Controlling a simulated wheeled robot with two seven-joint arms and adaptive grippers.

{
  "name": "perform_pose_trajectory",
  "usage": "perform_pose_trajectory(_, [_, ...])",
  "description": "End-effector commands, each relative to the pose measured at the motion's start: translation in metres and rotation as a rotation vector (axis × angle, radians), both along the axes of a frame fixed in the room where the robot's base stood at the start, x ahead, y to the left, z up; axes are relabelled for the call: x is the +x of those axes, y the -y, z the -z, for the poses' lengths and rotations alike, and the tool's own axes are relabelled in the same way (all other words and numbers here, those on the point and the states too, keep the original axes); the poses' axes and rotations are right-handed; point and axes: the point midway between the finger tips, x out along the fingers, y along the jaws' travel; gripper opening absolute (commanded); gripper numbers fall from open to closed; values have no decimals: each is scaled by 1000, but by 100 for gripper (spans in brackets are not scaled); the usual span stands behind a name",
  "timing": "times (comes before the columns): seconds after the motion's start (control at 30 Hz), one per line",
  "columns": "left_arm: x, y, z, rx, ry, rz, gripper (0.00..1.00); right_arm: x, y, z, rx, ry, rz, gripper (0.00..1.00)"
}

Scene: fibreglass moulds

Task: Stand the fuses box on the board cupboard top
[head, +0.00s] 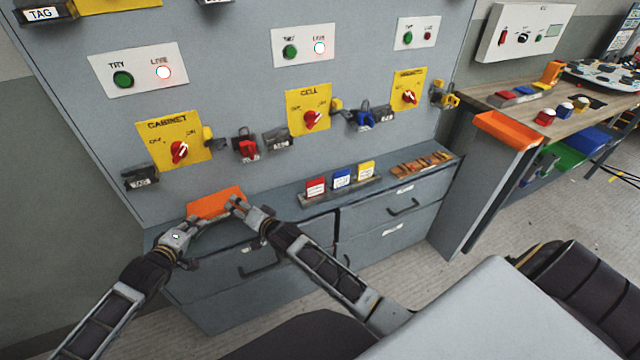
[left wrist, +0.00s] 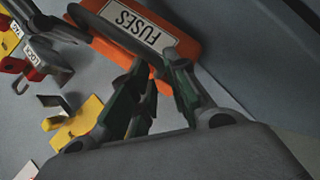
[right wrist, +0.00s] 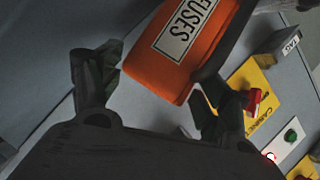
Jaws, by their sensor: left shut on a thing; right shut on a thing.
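The orange fuses box (head: 216,203) is at the left end of the grey board cupboard top (head: 283,209), in front of the upright board. Its white FUSES label (left wrist: 138,27) faces the left wrist camera, and the box also shows in the right wrist view (right wrist: 160,75). My left gripper (head: 192,229) is shut on the box's left side. My right gripper (head: 238,205) is shut on its right side, with its fingers either side of the box. The lower part is hidden by the grippers, so I cannot tell whether it touches the top.
A rack with red, blue and yellow blocks (head: 342,180) and a tray of brown pieces (head: 420,163) stand further right on the cupboard top. Switches and padlocks stick out from the board, with the yellow CABINET switch plate (head: 160,131) above the box.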

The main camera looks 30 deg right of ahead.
Motion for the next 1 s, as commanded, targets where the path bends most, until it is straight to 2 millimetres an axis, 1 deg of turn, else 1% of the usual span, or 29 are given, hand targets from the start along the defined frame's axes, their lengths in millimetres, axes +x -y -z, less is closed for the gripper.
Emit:
perform_pose_trajectory(0.03, [-5, 9, 1, -8, 1, 14, 0, -1, -6, -1, 6, 5, -8, 43])
perform_pose_trajectory(0.27, [-5, 9, 9, -9, 0, 14, 0, -1, -6, 7, 6, 4, -7, 43])
perform_pose_trajectory(0.3, [-5, 9, 10, -9, 0, 14, 18, -1, -6, 8, 6, 4, -8, 78])
perform_pose_trajectory(0.47, [-4, 7, 10, -6, 0, 10, 38, -1, -5, 8, 5, 4, -6, 98])
perform_pose_trajectory(0.93, [-1, 1, 11, -2, -1, 2, 38, 0, -1, 9, 1, 2, -1, 98])
perform_pose_trajectory(0.97, [-1, 1, 11, -1, -2, 1, 40, 0, -1, 9, 1, 2, -1, 98])
perform_pose_trajectory(1.0, [-1, 1, 11, -1, -2, 1, 45, 0, -1, 9, 1, 2, -1, 98])
